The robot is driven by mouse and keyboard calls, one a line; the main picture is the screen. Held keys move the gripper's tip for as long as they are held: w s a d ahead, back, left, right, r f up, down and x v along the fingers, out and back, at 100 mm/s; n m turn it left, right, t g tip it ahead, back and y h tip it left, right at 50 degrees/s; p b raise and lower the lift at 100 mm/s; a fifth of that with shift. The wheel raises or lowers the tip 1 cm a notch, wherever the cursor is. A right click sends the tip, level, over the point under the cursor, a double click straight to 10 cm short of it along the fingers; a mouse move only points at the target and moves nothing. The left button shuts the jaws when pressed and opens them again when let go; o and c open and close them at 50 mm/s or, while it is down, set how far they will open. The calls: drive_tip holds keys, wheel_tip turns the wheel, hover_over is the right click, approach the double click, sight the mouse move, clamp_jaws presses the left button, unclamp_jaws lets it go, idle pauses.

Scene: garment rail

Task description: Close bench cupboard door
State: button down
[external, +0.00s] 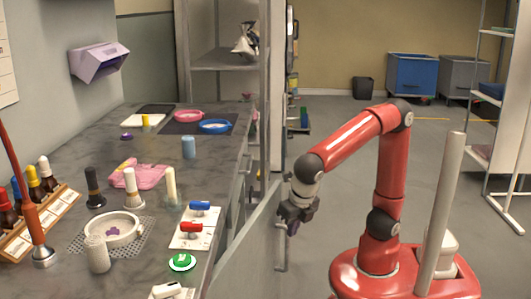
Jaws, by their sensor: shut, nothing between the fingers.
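The bench cupboard door (250,249) is a grey panel below the worktop, standing swung out from the front of the bench (226,174). Its upper edge slopes up to the right, towards my gripper. My gripper (293,228) is dark, points downward and is shut and empty. It is just right of the door's far end; I cannot tell from this view whether it touches the door. The lower part of the door is cut off by the frame, and the cupboard's inside is hidden.
The worktop holds a white round dish (112,231), several bottles, a pink cloth (151,176) and red and blue valves. A tall grey shelf unit (217,62) stands behind the bench. Open floor lies behind my arm, with a blue bin (413,75) at the back.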

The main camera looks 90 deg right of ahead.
drive_tip(key=w+d+p, duration=0.2)
drive_tip(key=w, duration=0.6)
drive_tip(key=shift+w+d+n, duration=0.15)
drive_tip(key=shift+d+n, duration=0.15)
drive_tip(key=shift+d, duration=0.05)
drive_tip(key=s+a, duration=0.2)
drive_tip(key=s, duration=0.1)
drive_tip(key=shift+s, duration=0.1)
wheel_tip(320, 180, up, 10)
drive_tip(key=f+m+y, duration=0.1)
drive_tip(key=m, duration=0.6)
hover_over(274, 232)
drive_tip(key=s+d, duration=0.5)
drive_tip(key=s+d+f+m+t, duration=0.2)
drive_tip(key=s+d+m, duration=0.3)
drive_tip(key=m, duration=0.4)
drive_tip(key=s+d+f+m+t+y, duration=0.1)
drive_tip(key=s+d+f+m, duration=0.2)
drive_tip(key=m, duration=0.7)
drive_tip(key=s+d, duration=0.2)
drive_tip(key=shift+d+f+m+t+p, duration=0.3)
drive_tip(key=shift+d+t, duration=0.05)
drive_tip(key=shift+t, duration=0.05)
